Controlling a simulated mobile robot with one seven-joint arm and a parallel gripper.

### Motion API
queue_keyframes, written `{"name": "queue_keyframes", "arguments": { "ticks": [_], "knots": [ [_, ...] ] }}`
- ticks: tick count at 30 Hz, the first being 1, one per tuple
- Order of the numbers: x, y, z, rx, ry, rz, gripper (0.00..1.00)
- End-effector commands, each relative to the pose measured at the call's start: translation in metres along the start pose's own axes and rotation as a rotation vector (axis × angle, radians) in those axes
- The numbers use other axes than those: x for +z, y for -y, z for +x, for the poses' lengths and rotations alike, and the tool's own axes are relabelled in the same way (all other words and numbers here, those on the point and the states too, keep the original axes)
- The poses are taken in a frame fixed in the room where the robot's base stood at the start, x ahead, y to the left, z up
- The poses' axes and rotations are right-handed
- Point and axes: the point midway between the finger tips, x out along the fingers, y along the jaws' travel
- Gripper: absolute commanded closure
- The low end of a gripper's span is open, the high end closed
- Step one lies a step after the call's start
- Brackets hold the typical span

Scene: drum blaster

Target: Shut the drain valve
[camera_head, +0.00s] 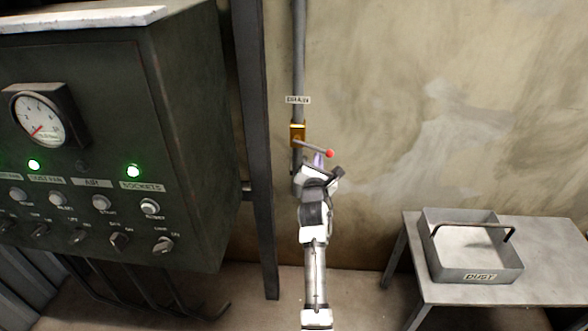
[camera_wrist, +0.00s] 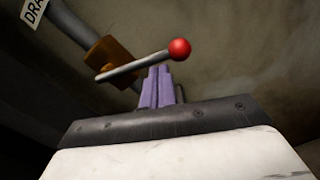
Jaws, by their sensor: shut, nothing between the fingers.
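The drain valve is a brass body (camera_head: 297,134) on a vertical grey pipe, with a grey lever ending in a red ball (camera_head: 329,153). In the head view the lever points right and slightly down, across the pipe. The wrist view shows the brass body (camera_wrist: 110,62), the lever (camera_wrist: 132,66) and the red ball (camera_wrist: 179,49) close up. My gripper (camera_head: 318,160) is just below the lever; its purple fingers (camera_wrist: 160,85) are together and empty. The fingertips sit at or just under the lever between body and ball; I cannot tell whether they touch it.
A label plate (camera_head: 298,100) is on the pipe (camera_head: 299,50) above the valve. A dark green control cabinet (camera_head: 190,120) with a gauge and switches stands left, beside a dark post (camera_head: 257,150). A grey table (camera_head: 548,262) with a handled tray (camera_head: 448,265) is at right. The wall between is clear.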

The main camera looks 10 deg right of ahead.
Motion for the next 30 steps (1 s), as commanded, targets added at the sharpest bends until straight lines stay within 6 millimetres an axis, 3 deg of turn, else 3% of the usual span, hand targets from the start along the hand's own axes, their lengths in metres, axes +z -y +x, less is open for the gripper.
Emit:
{"name": "queue_keyframes", "arguments": {
  "ticks": [12,30],
  "knots": [
    [0.023,-0.002,0.002,-0.001,0.002,0.003,1.00],
    [0.029,-0.004,0.002,0.001,0.004,0.004,1.00]
  ]
}}
